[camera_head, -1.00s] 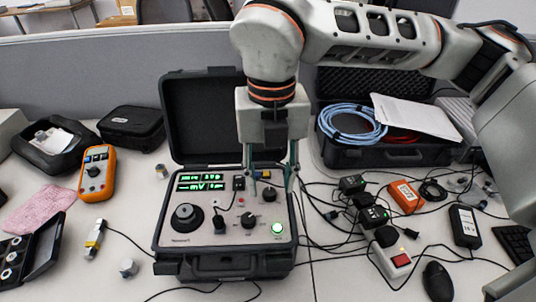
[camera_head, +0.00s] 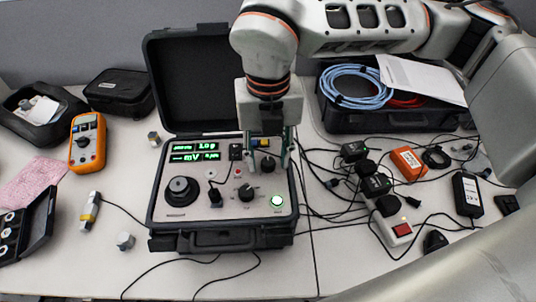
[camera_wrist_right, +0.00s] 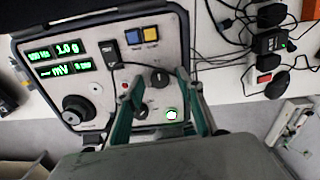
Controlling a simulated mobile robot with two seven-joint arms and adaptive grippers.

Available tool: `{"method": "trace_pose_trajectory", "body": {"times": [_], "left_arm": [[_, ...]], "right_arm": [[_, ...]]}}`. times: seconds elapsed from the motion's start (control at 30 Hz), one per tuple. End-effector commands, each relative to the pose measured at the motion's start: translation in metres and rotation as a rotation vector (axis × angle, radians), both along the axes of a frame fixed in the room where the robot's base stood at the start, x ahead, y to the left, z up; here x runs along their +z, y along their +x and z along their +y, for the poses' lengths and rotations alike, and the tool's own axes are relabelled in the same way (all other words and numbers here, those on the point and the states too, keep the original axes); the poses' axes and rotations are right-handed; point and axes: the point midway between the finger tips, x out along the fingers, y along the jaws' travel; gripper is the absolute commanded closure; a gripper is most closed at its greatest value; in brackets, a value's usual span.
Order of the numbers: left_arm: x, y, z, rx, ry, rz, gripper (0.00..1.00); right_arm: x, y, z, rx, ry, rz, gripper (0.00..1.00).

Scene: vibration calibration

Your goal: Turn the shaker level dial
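The shaker unit is an open black case with a grey panel (camera_head: 222,211). Its panel carries a green-lit display (camera_head: 194,152), a large round black piece (camera_head: 182,191), an upper-right black dial (camera_head: 268,165) and a lower-middle black dial (camera_head: 246,193). The dial labels are too small to read. My right gripper (camera_head: 268,171) points down over the panel's right part, its fingers apart on either side of the upper-right dial. In the wrist view that dial (camera_wrist_right: 160,77) shows in the gap between the green fingers, clear of both. My left gripper is not in view.
A lit green button (camera_head: 277,201) is at the panel's lower right. Black cables and adapters (camera_head: 375,186) crowd the table to the right. An orange multimeter (camera_head: 87,142) lies to the left. The case lid (camera_head: 190,80) stands open behind the panel.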

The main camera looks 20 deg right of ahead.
Motion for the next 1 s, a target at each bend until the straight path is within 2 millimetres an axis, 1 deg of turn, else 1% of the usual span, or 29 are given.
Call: {"method": "trace_pose_trajectory", "body": {"times": [0.27,0.3,0.37,0.4,0.77,1.0], "left_arm": [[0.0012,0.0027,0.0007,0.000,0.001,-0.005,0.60],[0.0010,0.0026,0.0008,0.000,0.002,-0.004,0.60],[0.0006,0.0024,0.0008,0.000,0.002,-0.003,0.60],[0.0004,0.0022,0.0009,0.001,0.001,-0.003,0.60],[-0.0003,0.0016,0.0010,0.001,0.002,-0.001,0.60],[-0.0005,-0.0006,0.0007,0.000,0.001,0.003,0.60]], "right_arm": [[-0.0013,-0.0001,-0.0001,0.000,0.000,0.000,0.63],[-0.0013,-0.0001,-0.0001,0.000,0.000,0.000,0.73],[-0.0012,-0.0001,-0.0001,0.000,0.000,0.000,0.89],[-0.0012,-0.0001,-0.0001,0.000,0.000,0.000,0.99],[-0.0009,0.0001,-0.0001,0.027,-0.001,0.000,1.00],[-0.0001,0.0003,-0.0002,0.146,0.000,-0.001,1.00]]}}
